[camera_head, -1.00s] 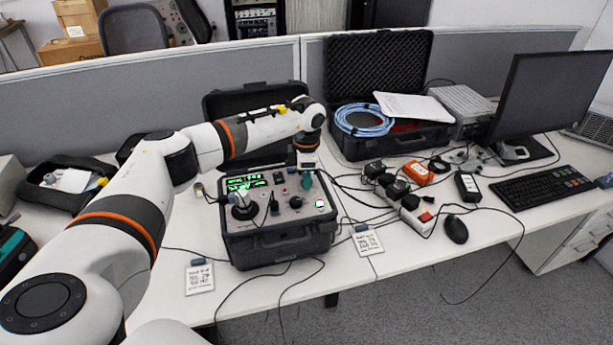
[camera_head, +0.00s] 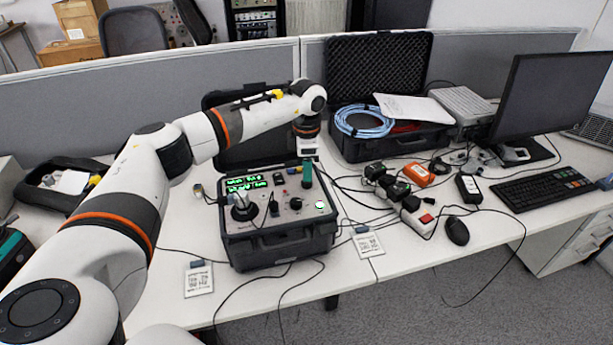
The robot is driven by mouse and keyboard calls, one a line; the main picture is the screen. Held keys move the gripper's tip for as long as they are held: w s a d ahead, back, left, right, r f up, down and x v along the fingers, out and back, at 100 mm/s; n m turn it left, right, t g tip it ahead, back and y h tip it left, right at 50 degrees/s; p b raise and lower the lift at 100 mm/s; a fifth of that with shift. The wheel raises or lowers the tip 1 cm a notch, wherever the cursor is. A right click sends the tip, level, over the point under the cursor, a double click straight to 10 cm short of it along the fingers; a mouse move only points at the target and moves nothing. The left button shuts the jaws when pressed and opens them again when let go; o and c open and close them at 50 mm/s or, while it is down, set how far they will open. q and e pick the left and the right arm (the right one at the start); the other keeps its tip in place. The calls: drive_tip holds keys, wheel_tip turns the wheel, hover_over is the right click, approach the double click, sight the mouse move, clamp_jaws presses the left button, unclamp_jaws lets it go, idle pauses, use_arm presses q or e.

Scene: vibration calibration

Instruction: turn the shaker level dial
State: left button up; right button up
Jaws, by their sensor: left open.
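The shaker is a dark case with a grey control panel (camera_head: 262,222), standing open on the desk in the middle of the view. A black round knob (camera_head: 296,203), which looks like the level dial, sits on the right half of the panel. My left gripper (camera_head: 307,182) is open and points down over the back right of the panel, just behind and above the knob. It appears apart from the knob. The fingertips are small and dark, so their exact height is hard to tell. My right gripper is out of view.
A round shaker head (camera_head: 243,209) and a green-text display (camera_head: 246,183) are on the panel's left. An open case with a blue cable coil (camera_head: 364,121), a power strip (camera_head: 416,216) and a mouse (camera_head: 456,230) lie to the right. Printed cards (camera_head: 199,279) lie in front.

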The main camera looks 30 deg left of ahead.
use_arm(q)
wheel_tip(320, 180, up, 8)
drive_tip(key=b, duration=0.1)
drive_tip(key=shift+s, duration=0.2)
drive_tip(key=shift+d, duration=0.1)
